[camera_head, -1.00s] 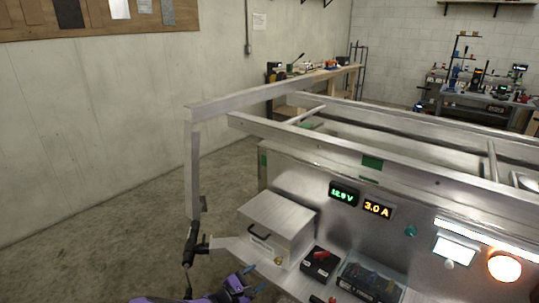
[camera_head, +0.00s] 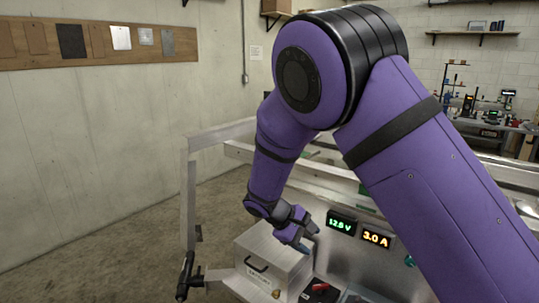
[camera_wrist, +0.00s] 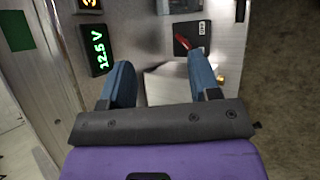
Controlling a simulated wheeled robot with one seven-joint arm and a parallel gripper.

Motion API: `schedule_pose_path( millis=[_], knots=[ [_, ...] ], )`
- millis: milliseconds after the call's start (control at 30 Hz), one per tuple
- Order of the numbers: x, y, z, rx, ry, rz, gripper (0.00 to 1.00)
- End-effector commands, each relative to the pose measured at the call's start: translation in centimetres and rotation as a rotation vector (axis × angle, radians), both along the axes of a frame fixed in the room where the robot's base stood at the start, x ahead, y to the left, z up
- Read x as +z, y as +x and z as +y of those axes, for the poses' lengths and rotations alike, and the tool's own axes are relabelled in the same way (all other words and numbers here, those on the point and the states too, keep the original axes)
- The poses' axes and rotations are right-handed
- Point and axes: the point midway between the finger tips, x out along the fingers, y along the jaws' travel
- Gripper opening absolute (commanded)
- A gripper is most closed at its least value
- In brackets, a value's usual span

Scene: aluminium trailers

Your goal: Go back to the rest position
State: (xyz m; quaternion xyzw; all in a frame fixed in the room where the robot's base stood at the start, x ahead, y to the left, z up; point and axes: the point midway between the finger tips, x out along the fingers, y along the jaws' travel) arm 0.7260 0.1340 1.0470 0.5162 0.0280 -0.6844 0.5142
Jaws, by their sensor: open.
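My purple arm crosses the head view. My gripper (camera_head: 303,238) hangs beside the metal box on the trailer shelf, near the display panel. In the wrist view its two blue fingers (camera_wrist: 163,84) stand wide apart with nothing held between them. The aluminium box (camera_head: 270,259) with a dark handle and a brass knob sits just below and left of the gripper. Its pale surface (camera_wrist: 172,85) shows between the fingers in the wrist view. My arm hides much of the trailer's right side.
The panel has a green voltage display (camera_head: 341,223) and an orange current display (camera_head: 377,238). A black box with a red part (camera_head: 320,291) lies right of the metal box. The trailer frame post (camera_head: 188,205) rises at left. Open floor (camera_head: 90,262) lies further left.

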Motion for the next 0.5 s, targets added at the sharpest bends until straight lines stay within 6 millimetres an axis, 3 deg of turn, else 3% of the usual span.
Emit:
schedule_pose_path(
  millis=[100,500],
  knots=[
    [3.5,-0.7,-2.4,-0.077,0.096,-0.019,0.57],
    [13.6,-5.4,-9.6,-0.289,0.383,-0.109,0.57]
  ],
)
